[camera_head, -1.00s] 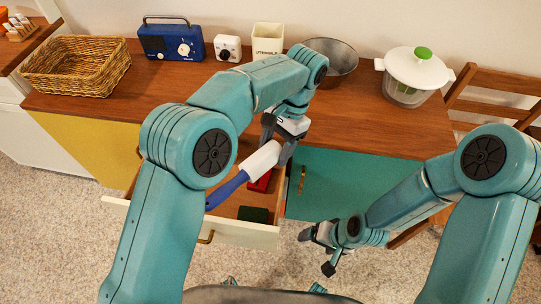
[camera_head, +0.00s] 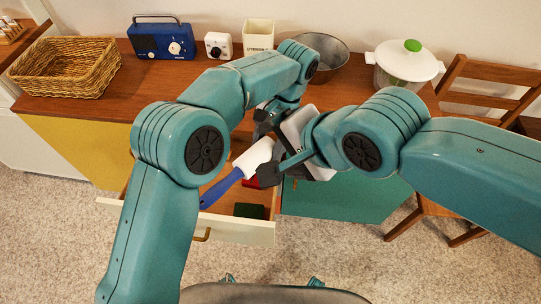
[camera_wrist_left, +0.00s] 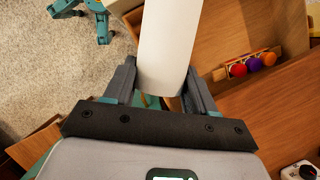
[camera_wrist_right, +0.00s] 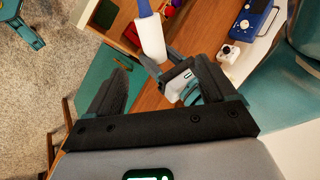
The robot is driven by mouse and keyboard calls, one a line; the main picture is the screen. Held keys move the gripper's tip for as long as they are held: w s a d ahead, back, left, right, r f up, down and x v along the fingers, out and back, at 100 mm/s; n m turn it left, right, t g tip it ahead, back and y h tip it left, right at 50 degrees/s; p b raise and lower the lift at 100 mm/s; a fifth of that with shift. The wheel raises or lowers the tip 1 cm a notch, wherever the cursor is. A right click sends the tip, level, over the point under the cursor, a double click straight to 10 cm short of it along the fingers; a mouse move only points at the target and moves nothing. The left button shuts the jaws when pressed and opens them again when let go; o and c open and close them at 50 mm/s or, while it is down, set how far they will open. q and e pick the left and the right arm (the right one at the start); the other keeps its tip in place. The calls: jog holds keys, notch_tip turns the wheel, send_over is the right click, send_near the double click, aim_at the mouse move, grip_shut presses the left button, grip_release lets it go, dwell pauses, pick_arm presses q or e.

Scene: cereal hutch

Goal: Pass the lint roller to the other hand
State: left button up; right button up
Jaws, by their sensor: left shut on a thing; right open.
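The lint roller (camera_head: 236,176) has a white cylinder and a blue handle pointing down and left, above the open drawer. My left gripper (camera_wrist_left: 160,85) is shut on the end of the white cylinder (camera_wrist_left: 170,40). My right gripper (camera_wrist_right: 150,75) is open and empty, close beside the left gripper. In the right wrist view the lint roller (camera_wrist_right: 151,38) lies beyond the fingers, near the upper middle, not between them. In the head view my right gripper (camera_head: 268,150) partly covers the left gripper and the roller's end.
The open drawer (camera_head: 245,231) below holds a green item (camera_head: 249,211) and a red item. On the counter stand a wicker basket (camera_head: 65,68), blue radio (camera_head: 162,40), white timer (camera_head: 218,45), utensil holder (camera_head: 258,35), metal bowl (camera_head: 329,50) and salad spinner (camera_head: 405,62). A wooden chair (camera_head: 490,75) stands right.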

pick_arm(q)
jog(key=shift+w+f, duration=0.15)
jog(key=shift+w, duration=0.05)
pick_arm(e)
send_near(249, 164)
pick_arm(q)
jog(key=shift+s, duration=0.15)
pick_arm(e)
jog(key=shift+n+g, duration=0.4)
jog(key=shift+g, duration=0.1)
jog(key=x, duration=0.7)
jog(key=w+x, duration=0.1)
jog(key=x, duration=0.3)
jog(key=shift+a+f, duration=0.1)
jog(key=c, duration=1.1)
pick_arm(q)
jog(key=o, duration=1.2)
pick_arm(e)
jog(key=shift+c, duration=0.3)
